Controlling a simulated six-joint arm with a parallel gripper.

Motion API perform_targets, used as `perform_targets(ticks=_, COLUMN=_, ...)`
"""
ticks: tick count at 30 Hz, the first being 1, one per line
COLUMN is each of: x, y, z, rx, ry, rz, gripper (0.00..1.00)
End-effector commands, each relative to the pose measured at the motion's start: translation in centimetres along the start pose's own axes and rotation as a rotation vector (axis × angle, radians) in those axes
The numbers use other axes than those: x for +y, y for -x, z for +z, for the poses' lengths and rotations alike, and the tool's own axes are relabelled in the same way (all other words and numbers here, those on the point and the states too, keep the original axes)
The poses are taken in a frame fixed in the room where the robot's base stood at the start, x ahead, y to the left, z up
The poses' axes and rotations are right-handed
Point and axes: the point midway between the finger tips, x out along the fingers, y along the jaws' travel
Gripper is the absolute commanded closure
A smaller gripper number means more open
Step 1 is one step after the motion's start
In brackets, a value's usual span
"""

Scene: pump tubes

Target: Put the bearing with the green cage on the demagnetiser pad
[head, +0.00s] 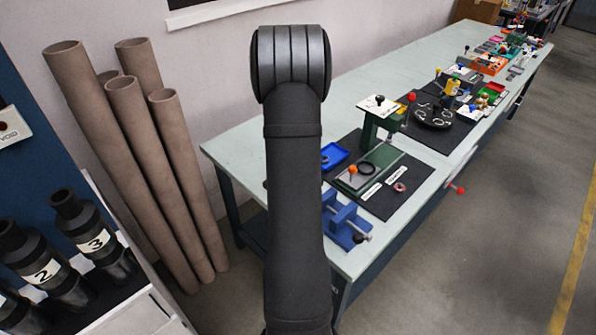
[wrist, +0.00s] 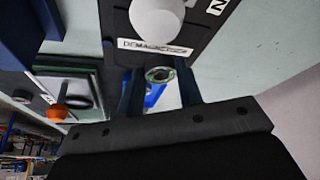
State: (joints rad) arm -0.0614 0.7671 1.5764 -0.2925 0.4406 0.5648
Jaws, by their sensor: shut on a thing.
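My gripper (wrist: 157,80) shows at the middle of the wrist view, with its two dark fingers pointing up the picture. It is shut on a small ring-shaped bearing with green on it (wrist: 159,74), which sits between the fingertips. Just beyond is a white label starting "DEMAG" (wrist: 155,47), on a dark panel. A white round pad or knob (wrist: 157,18) lies past that label and apart from the bearing. In the head view my own arm hides the gripper and the held bearing; I cannot pick out the pad there.
A blue tray (head: 334,155), a green press (head: 384,122) and a blue vise (head: 345,224) stand on the bench. A reddish bearing (head: 399,187) lies on the black mat. An orange knob (wrist: 57,113) and dark ring (wrist: 82,95) are left of my fingers.

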Motion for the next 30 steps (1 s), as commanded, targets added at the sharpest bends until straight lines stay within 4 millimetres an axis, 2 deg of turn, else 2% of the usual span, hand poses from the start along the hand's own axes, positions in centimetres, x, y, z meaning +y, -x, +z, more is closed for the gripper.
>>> perform_targets(ticks=3, x=0.0, y=-1.8, z=0.8, rx=-0.003, ry=0.002, rz=0.001, gripper=0.91)
perform_targets(ticks=5, x=0.0, y=-2.2, z=0.9, rx=-0.001, ry=0.001, rz=0.000, gripper=0.91)
perform_targets(ticks=17, x=0.0, y=-2.7, z=1.1, rx=-0.001, ry=0.000, rz=0.000, gripper=0.91)
perform_targets(ticks=18, x=0.0, y=-2.7, z=1.1, rx=-0.001, ry=0.000, rz=0.000, gripper=0.63)
perform_targets(ticks=21, x=0.0, y=-2.7, z=1.1, rx=-0.001, ry=0.000, rz=0.000, gripper=0.46)
perform_targets(ticks=30, x=0.0, y=-2.5, z=1.1, rx=0.000, ry=0.000, rz=0.000, gripper=0.46)
